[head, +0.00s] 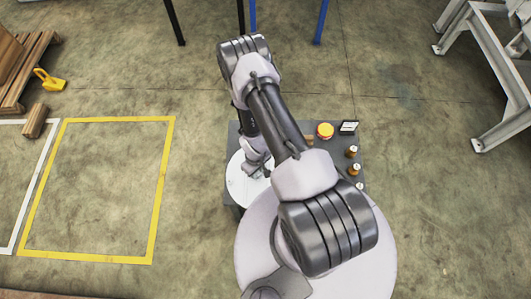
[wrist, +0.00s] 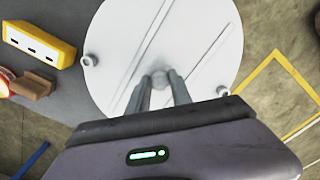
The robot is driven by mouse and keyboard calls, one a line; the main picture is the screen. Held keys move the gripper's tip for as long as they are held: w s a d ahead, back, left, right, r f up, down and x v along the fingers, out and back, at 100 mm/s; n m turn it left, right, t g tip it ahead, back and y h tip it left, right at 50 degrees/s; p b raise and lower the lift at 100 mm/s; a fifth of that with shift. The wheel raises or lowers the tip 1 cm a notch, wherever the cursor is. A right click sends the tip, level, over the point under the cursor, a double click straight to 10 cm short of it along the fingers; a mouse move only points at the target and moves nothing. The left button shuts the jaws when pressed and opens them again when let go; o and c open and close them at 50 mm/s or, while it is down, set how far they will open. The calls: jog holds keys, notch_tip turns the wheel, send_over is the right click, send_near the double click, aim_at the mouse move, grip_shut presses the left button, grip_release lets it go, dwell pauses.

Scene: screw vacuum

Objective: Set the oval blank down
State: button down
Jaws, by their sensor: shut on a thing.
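The oval blank (head: 238,188) is a pale, flat plate. In the wrist view the blank (wrist: 205,50) shows thin ridges across its face and small round bosses near its edge. My gripper (wrist: 160,88) is shut on a small raised knob on the blank's face. In the head view my gripper (head: 258,166) is over the blank, partly hidden by my arm. The blank overlaps the left side of the dark table (head: 290,130) and reaches past its edge. I cannot tell whether its underside touches the table.
On the table are a yellow and red round thing (head: 325,131), a small card (head: 348,128) and several brown pieces with pale tops (head: 354,169). A yellow block (wrist: 40,43) is beside the blank in the wrist view. A yellow floor outline (head: 160,190) encloses clear floor to the left.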

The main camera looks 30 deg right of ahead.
jog(key=w+d+b, duration=0.1)
jog(key=w+d, duration=0.3)
jog(key=w, duration=0.1)
jog(key=w+d+f+b, duration=0.1)
jog(key=w+d, duration=0.1)
jog(key=shift+w+b, duration=0.15)
jog(key=shift+b, duration=0.15)
jog(key=f, duration=0.1)
jog(key=f+b, duration=0.2)
jog(key=f, duration=0.1)
jog(key=shift+w+d, duration=0.25)
jog(key=shift+d, duration=0.05)
jog(key=shift+r, duration=0.25)
jog(key=shift+f, duration=0.1)
jog(key=c, duration=1.1)
grip_release()
jog(key=shift+c, duration=0.2)
